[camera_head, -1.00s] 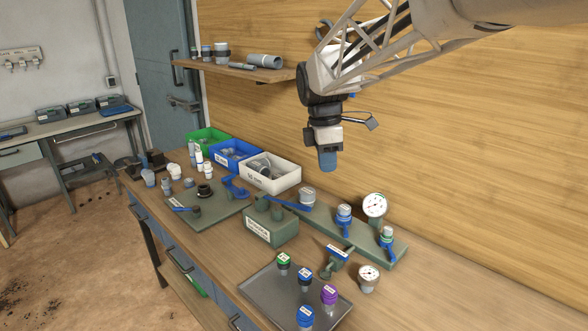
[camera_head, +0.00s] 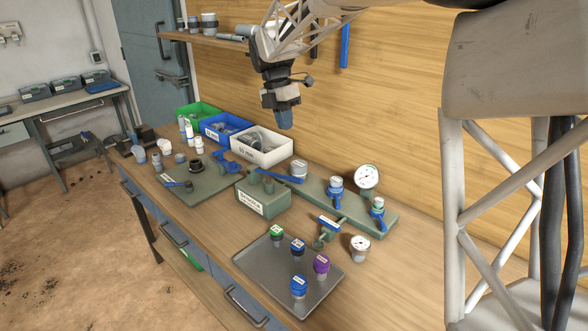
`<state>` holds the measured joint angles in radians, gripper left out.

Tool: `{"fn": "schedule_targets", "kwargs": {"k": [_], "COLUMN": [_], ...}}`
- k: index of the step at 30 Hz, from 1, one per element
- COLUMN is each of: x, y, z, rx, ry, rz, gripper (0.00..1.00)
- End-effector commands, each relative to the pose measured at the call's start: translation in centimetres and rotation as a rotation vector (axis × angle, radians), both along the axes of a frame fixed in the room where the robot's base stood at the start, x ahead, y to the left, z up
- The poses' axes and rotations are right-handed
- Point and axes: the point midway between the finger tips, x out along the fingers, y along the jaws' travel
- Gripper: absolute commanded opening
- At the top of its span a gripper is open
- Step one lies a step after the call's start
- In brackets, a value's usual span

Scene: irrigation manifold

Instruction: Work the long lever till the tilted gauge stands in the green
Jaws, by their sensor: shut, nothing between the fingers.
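My gripper (camera_head: 285,120) is shut and empty, its blue tips hanging in the air above the white bin and clear of the bench fittings. A long blue lever (camera_head: 280,175) lies at the left part of the green manifold board (camera_head: 318,187), below my gripper in the picture. A round white dial gauge (camera_head: 367,176) stands at the back of the board's right part. A second white gauge (camera_head: 360,245) sits in front of the board with its face turned upward. Both dials are too small to read, and I cannot tell which is the tilted one.
Blue-handled valves (camera_head: 336,188) (camera_head: 378,212) stand on the board, another (camera_head: 328,226) in front. A green block (camera_head: 262,197) is beside the lever. A grey tray (camera_head: 262,264) holds capped fittings. Bins (camera_head: 264,152) line the back. A shelf (camera_head: 200,38) hangs above.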

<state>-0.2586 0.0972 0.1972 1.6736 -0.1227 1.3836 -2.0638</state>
Motion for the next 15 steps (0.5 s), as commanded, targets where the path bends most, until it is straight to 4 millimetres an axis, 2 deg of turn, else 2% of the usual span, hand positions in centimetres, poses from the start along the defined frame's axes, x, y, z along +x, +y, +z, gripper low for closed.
{"fn": "schedule_targets", "kwargs": {"k": [15], "x": [-0.13], "y": [-0.13], "z": [-0.63], "rx": [0.0], "ry": [0.001], "rz": [-0.001], "gripper": [0.0]}}
